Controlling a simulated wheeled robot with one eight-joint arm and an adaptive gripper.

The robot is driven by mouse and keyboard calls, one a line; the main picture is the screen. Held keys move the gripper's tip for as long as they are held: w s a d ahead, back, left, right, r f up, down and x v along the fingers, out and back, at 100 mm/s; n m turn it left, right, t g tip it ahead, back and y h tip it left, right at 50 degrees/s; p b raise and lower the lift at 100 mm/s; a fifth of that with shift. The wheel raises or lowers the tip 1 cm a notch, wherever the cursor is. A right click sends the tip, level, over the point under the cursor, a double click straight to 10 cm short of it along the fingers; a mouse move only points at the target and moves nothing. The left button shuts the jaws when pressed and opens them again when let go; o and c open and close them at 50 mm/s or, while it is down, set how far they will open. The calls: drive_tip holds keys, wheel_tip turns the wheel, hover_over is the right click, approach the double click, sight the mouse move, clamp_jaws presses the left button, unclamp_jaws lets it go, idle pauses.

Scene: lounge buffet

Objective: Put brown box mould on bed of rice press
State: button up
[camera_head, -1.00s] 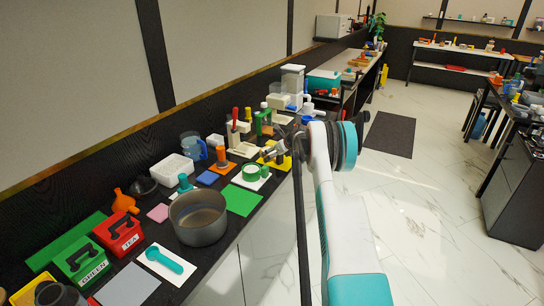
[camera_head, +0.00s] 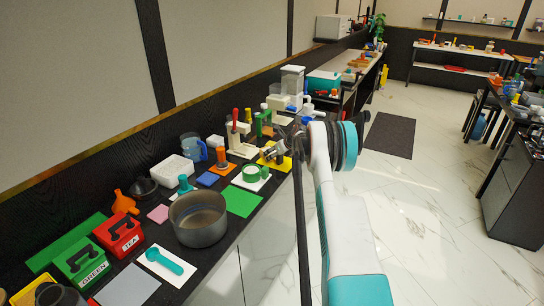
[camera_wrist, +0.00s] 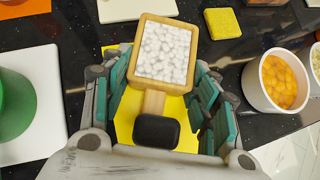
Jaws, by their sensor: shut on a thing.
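The brown box mould (camera_wrist: 139,62) is a tan square frame with a white, rice-like fill and a tan stem. It shows in the wrist view, over a yellow mat (camera_wrist: 185,125). A black grip block (camera_wrist: 157,131) is at the stem's near end. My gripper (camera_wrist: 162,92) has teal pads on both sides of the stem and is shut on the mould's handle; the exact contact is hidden. In the head view my gripper (camera_head: 275,150) is small, over the yellow mat (camera_head: 283,164). A white stand with a red lever (camera_head: 240,140) may be the rice press; I cannot tell which part is its bed.
A bowl of orange pieces (camera_wrist: 278,82) stands close on the right, and a yellow sponge (camera_wrist: 222,22) lies behind. A green round thing (camera_wrist: 14,100) on a white board (camera_wrist: 45,105) is left. In the head view a grey pot (camera_head: 198,220) stands nearer on the crowded counter.

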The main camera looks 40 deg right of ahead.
drive_tip(key=shift+r+p, duration=0.85)
drive_tip(key=shift+r, duration=1.4)
drive_tip(key=shift+a, duration=0.15)
drive_tip(key=s+a+r+n, duration=0.1)
drive_tip(key=a+r, duration=0.3)
drive_tip(key=a, duration=0.6)
drive_tip(key=s+a+r+y, duration=0.1)
drive_tip(key=s+a+r, duration=0.1)
drive_tip(key=a+r, duration=0.5)
drive_tip(key=s+a+r+n, duration=0.1)
drive_tip(key=a+r, duration=0.1)
drive_tip(key=a, duration=1)
drive_tip(key=s+a+r, duration=0.2)
drive_tip(key=s+a, duration=0.7)
drive_tip(key=a, duration=0.1)
drive_tip(key=s+a+r+n+y, duration=0.1)
drive_tip(key=s+a+r, duration=0.1)
drive_tip(key=s+a, duration=0.7)
drive_tip(key=shift+a+y, duration=0.3)
drive_tip(key=shift+a, duration=0.95)
